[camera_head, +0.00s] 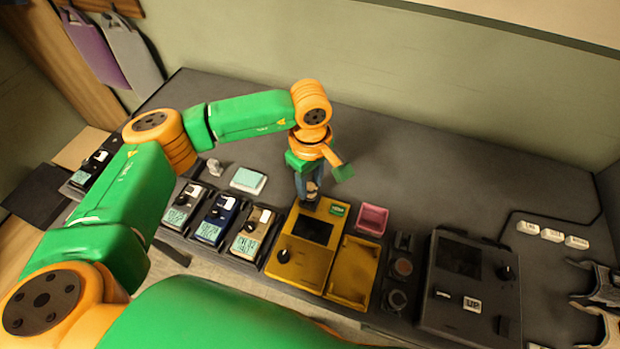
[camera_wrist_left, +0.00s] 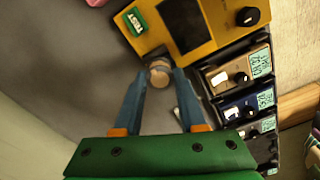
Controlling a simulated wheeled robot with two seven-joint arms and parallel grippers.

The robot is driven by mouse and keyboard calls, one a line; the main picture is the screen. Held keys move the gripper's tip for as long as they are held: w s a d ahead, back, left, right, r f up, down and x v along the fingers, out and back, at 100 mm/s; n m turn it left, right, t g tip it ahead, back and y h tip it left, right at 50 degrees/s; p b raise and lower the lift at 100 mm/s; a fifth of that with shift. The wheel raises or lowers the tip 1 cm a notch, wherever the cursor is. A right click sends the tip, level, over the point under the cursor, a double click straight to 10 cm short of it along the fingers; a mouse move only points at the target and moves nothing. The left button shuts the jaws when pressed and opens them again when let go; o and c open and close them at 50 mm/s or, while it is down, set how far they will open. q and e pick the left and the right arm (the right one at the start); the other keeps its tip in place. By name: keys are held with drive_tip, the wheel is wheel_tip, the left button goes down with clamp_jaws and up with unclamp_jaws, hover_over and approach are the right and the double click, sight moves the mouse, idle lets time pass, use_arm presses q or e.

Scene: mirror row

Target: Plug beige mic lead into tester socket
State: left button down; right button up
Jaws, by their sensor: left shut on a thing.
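The yellow tester (camera_head: 302,246) stands at the bench front, with a dark screen, a black knob and a green button (camera_head: 337,209). It also shows at the top of the wrist view (camera_wrist_left: 205,28). My left gripper (camera_head: 309,202) points down at the tester's back edge, its blue fingers shut on a beige cylindrical piece, which looks like the mic lead's plug (camera_wrist_left: 158,80). The piece is close to the tester's edge in the wrist view; whether it touches is unclear. The socket cannot be made out behind the fingers. My right gripper is not in view.
Several small pedal-like boxes (camera_head: 252,235) stand left of the tester. A pink tray (camera_head: 372,219) and a dark grey unit (camera_head: 470,285) are to its right. A pale teal block (camera_head: 248,180) lies behind the boxes. The bench behind the tester is mostly clear.

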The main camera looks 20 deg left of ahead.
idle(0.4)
use_arm(q)
drive_tip(key=shift+b, duration=0.3)
idle(0.4)
idle(0.3)
drive_tip(key=shift+f+b, duration=0.95)
drive_tip(key=shift+b, duration=0.35)
drive_tip(key=shift+c, duration=2)
unclamp_jaws()
drive_tip(key=shift+r, duration=0.1)
